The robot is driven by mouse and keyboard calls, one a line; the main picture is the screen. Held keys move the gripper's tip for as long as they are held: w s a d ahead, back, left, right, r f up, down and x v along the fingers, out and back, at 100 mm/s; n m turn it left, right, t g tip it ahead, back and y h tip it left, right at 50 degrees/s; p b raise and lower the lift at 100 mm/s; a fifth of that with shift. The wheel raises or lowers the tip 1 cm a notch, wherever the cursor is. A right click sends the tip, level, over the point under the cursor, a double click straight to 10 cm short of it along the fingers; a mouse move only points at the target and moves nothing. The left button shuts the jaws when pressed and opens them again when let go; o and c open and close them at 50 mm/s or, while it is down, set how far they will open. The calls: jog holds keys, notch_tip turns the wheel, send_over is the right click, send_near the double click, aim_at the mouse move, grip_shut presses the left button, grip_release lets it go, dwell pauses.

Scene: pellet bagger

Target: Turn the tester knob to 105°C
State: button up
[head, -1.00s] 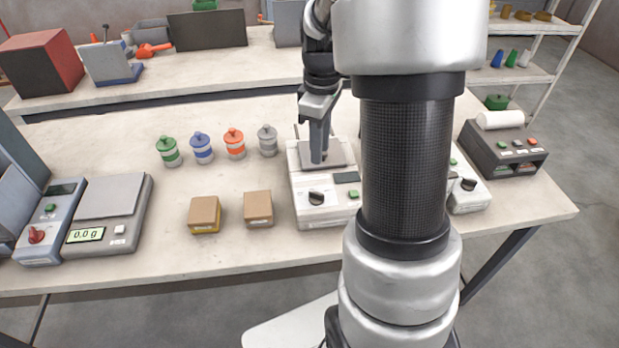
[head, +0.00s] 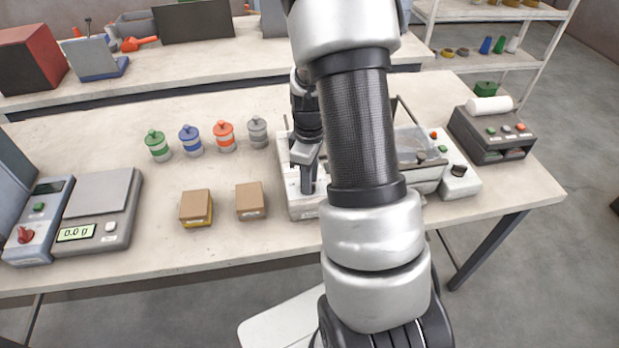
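The tester seems to be the white boxy device (head: 303,207) at the middle of the bench; no label is readable. My gripper (head: 308,190) points down over its front left part, where its dark knob showed earlier. The fingers hide the knob, so I cannot tell whether they touch it or how it is set. They show as one grey block from this side, so whether they are open or shut is unclear. My arm covers the device's right part, including its display and green button.
Right of my arm stands another white device with a black knob (head: 459,170), then a dark label printer (head: 492,135). Two small boxes (head: 249,200) and several lidded jars (head: 224,135) stand to the left. A scale (head: 98,212) is farther left. Bench between the boxes and scale is clear.

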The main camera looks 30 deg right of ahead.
grip_shut()
jog(key=m+b, duration=0.1)
jog(key=m, duration=0.4)
jog(key=shift+a+m, duration=0.1)
jog(key=shift+m, duration=0.2)
jog(key=m+b, duration=0.1)
jog(key=m, duration=0.4)
jog(key=shift+a, duration=0.1)
jog(key=m, duration=0.6)
jog(key=shift+a+r+m+p, duration=0.1)
jog(key=shift+m+p, duration=0.25)
jog(key=shift+m, duration=0.05)
jog(key=m+p, duration=0.1)
jog(key=m, duration=0.5)
jog(key=shift+w+p, duration=0.15)
jog(key=shift+p, duration=0.25)
jog(key=shift+m, duration=0.4)
